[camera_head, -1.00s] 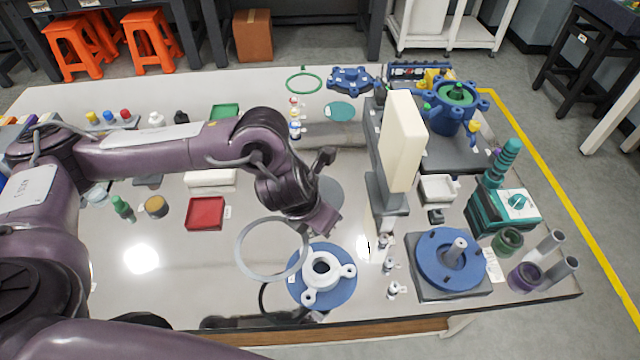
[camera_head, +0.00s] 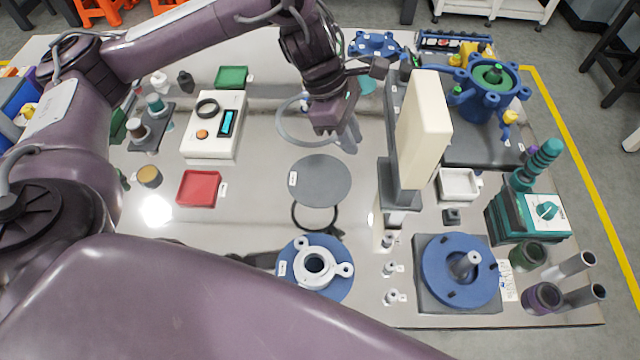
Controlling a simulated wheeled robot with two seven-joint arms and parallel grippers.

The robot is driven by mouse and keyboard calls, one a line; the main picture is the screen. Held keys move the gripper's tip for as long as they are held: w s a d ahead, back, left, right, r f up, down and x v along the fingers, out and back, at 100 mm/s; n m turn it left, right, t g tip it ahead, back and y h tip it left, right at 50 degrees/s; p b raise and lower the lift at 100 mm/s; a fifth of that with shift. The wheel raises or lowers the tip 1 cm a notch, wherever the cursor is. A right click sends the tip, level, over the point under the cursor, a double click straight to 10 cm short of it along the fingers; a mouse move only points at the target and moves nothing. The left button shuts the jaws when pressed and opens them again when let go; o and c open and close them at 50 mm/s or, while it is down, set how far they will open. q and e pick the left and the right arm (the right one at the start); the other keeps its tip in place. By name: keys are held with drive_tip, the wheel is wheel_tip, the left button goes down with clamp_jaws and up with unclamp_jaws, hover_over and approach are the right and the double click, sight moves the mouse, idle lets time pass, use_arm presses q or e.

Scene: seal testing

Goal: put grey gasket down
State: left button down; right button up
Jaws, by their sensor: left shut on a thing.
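The grey gasket (camera_head: 281,124) is a thin light-grey ring at the back middle of the table. My left gripper (camera_head: 347,138) is shut on its right side and covers part of it. The ring appears to be held above the tabletop, beyond a flat grey disc (camera_head: 320,181). A dark ring shape on the table in front of that disc looks like a shadow. My right gripper is not in view.
A cream block on a grey stand (camera_head: 422,130) rises close to the right of my left gripper. A white scale (camera_head: 213,130) and red tray (camera_head: 199,188) are left. A blue disc (camera_head: 340,285) with a white flange (camera_head: 300,265) is in front. A blue fixture (camera_head: 445,278) stands right.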

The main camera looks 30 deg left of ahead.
use_arm(q)
drive_tip(key=shift+f+b, duration=0.3)
drive_tip(key=shift+d+f, duration=0.1)
drive_tip(key=shift+f, duration=0.05)
wheel_tip(320, 180, down, 14)
drive_tip(key=b, duration=0.3)
drive_tip(key=shift+f, duration=0.2)
drive_tip(key=shift+f+b, duration=0.65)
drive_tip(key=shift+f, duration=1.8)
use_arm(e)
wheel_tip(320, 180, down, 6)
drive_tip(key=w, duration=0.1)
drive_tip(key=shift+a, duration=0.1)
use_arm(q)
drive_tip(key=shift+f, duration=0.1)
drive_tip(key=c, duration=1.4)
unclamp_jaws()
drive_tip(key=shift+o, duration=0.2)
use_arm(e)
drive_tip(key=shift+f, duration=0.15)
